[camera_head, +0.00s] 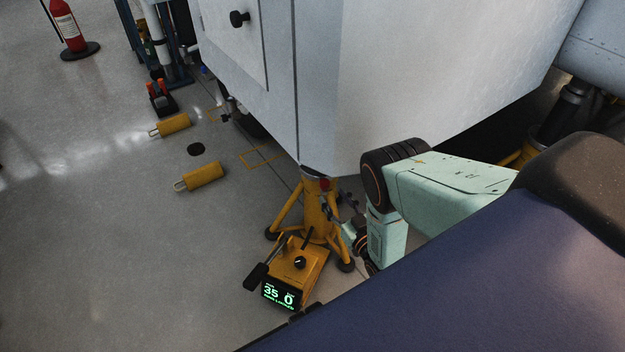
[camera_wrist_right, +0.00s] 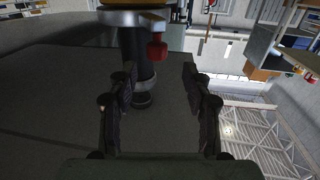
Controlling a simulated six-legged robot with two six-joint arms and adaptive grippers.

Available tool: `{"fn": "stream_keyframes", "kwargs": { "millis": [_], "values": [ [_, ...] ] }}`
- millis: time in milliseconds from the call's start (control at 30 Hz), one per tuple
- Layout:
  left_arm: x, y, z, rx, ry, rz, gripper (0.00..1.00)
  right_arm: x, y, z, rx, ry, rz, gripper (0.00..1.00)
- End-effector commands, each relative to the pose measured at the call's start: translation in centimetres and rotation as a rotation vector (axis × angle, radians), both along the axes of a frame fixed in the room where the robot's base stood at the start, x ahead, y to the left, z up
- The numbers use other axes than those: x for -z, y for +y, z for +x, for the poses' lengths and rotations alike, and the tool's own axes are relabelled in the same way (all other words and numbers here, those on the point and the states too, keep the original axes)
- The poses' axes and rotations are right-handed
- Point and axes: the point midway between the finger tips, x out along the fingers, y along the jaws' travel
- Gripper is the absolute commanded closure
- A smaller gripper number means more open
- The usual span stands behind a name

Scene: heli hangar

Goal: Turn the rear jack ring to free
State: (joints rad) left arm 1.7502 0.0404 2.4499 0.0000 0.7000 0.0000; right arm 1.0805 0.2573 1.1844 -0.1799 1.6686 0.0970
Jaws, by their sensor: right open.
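The rear jack (camera_head: 318,212) is a yellow tripod stand under the pale hull. A small red knob (camera_head: 325,184) shows near its top. In the right wrist view, the silver ring (camera_wrist_right: 130,18) sits around the jack above a dark post (camera_wrist_right: 137,60), and its red knob (camera_wrist_right: 157,50) sticks out. My right gripper (camera_head: 330,208) is beside the jack's upper part, partly hidden by its own wrist. In the right wrist view its fingers (camera_wrist_right: 157,78) are apart, with the red knob beyond and between the tips, not gripped. My left gripper is not in view.
A yellow pump unit (camera_head: 298,262) with a black lever and a lit display reading 35 and 0 stands at the jack's foot. The hull (camera_head: 400,80) hangs close above. Yellow cylinders (camera_head: 200,176) lie on the floor at left. Open floor lies at lower left.

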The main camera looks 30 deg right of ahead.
Motion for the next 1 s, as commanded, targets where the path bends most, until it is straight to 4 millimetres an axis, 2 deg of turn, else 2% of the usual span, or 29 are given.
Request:
{"fn": "stream_keyframes", "kwargs": {
  "millis": [167,600,800,1000],
  "values": [
    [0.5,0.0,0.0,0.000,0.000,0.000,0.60,-0.2,-0.4,0.6,0.005,-0.018,0.005,0.51],
    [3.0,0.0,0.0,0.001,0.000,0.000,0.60,-0.1,-0.7,6.8,0.005,-0.016,0.004,0.51],
    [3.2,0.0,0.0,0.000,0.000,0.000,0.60,-0.2,-0.6,7.7,0.003,-0.013,0.004,0.51],
    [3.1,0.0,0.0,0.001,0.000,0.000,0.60,-0.2,-0.6,7.7,0.003,-0.013,0.004,0.51]
  ]
}}
